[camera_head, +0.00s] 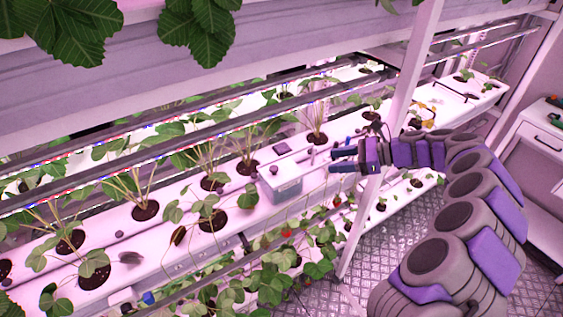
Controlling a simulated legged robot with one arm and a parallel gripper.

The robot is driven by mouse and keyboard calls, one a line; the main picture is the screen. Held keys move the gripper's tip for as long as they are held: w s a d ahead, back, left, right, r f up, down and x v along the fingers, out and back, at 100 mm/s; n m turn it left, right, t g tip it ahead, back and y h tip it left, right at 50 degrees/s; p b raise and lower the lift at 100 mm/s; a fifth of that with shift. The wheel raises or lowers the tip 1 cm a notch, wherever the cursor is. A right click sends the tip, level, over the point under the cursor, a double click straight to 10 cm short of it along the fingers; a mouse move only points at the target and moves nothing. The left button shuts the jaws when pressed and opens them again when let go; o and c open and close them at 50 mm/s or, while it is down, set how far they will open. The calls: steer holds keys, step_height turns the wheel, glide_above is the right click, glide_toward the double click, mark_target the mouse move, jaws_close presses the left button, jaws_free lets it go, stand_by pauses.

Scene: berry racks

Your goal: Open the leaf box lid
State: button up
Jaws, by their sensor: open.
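The leaf box (284,190) is a small pale, translucent box on the white planting rack, right of the middle of the head view. Its pale lid (285,171) lies on top, with a small dark knob near its left part. My gripper (332,161) is at the end of my purple and grey arm, coming in from the right. Its two dark fingers are apart and point left toward the box. They look empty, just right of the lid; I cannot tell the exact gap in depth.
Strawberry plants (212,220) stand in holes along the white rack (170,245). A white upright post (405,90) rises close behind my gripper. Light rails (180,140) run above the plants. Red berries (287,233) hang below the box. A white cabinet (535,165) stands at the right.

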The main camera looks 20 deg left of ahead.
steer(key=b, duration=0.1)
glide_toward(274, 167)
steer(key=a, duration=0.1)
steer(key=shift+s+a+f+b, duration=0.15)
steer(key=shift+a+f+b, duration=0.2)
steer(key=shift+a+f, duration=0.35)
steer(key=x, duration=0.6)
steer(key=shift+a+b, duration=0.3)
steer(key=shift+a, duration=0.15)
steer(key=shift+d+r, duration=0.15)
steer(key=shift+d, duration=0.35)
steer(key=shift+d+r, duration=0.15)
steer(key=shift+d, duration=0.55)
steer(key=shift+c, duration=1)
steer(key=c, duration=0.3)
steer(key=shift+a, duration=0.45)
jaws_close()
